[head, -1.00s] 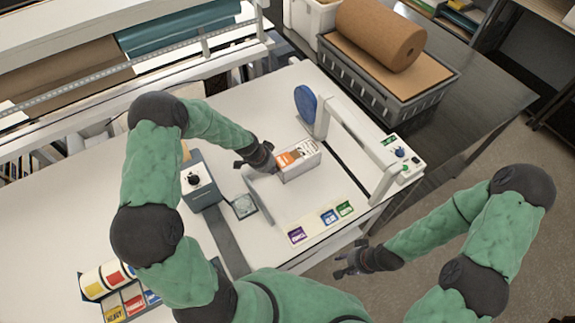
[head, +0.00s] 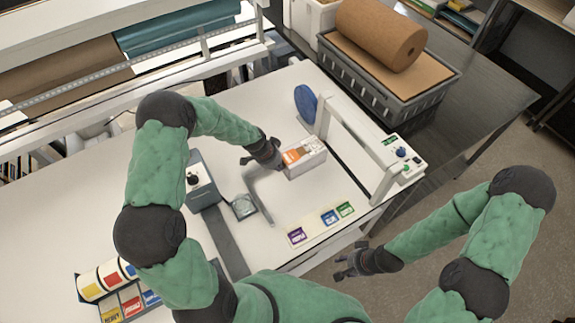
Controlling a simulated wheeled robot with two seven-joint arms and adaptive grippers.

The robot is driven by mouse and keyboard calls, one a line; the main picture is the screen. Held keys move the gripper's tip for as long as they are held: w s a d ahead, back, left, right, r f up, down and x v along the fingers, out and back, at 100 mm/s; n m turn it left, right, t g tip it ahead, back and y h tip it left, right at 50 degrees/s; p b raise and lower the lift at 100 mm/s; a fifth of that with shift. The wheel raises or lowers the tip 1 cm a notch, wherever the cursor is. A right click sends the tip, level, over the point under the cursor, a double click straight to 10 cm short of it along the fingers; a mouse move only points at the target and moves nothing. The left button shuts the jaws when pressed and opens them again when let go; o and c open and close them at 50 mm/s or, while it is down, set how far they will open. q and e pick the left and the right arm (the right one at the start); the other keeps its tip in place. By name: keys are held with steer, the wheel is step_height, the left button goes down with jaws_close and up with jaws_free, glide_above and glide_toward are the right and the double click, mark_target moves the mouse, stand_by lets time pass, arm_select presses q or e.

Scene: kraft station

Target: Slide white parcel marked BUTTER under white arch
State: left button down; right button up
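The white parcel (head: 308,161) with an orange label lies on the white table, just left of the arch; its lettering is too small to read. The white arch (head: 348,143) spans a dark strip on the table and has a blue disc (head: 305,103) at its far end. My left gripper (head: 277,164) is at the parcel's left end, touching or nearly touching it; its fingers are partly hidden, so I cannot tell whether they are open. My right gripper (head: 345,265) is open and empty beyond the table's front edge.
Coloured cards (head: 328,218) lie near the front edge. A grey crate (head: 395,105) with a brown roll stands behind. Table between parcel and arch is clear.

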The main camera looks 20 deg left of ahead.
mark_target(297, 152)
arm_select(q)
steer(key=shift+w+d, duration=0.1)
steer(key=shift+w+d+b, duration=0.75)
steer(key=shift+w+d, duration=0.05)
steer(key=shift+w, duration=0.3)
steer(key=shift+w+d, duration=0.1)
steer(key=shift+w+d+b, duration=0.8)
steer(key=shift+w, duration=0.3)
steer(key=shift+w+d, duration=0.1)
steer(key=shift+w+d+b, duration=0.25)
steer(key=shift+w+b, duration=0.05)
steer(key=shift+w+d+b, duration=0.45)
steer(key=shift+w+d, duration=0.15)
steer(key=shift+w, duration=0.15)
steer(key=shift+w+d, duration=0.1)
steer(key=shift+w, duration=0.05)
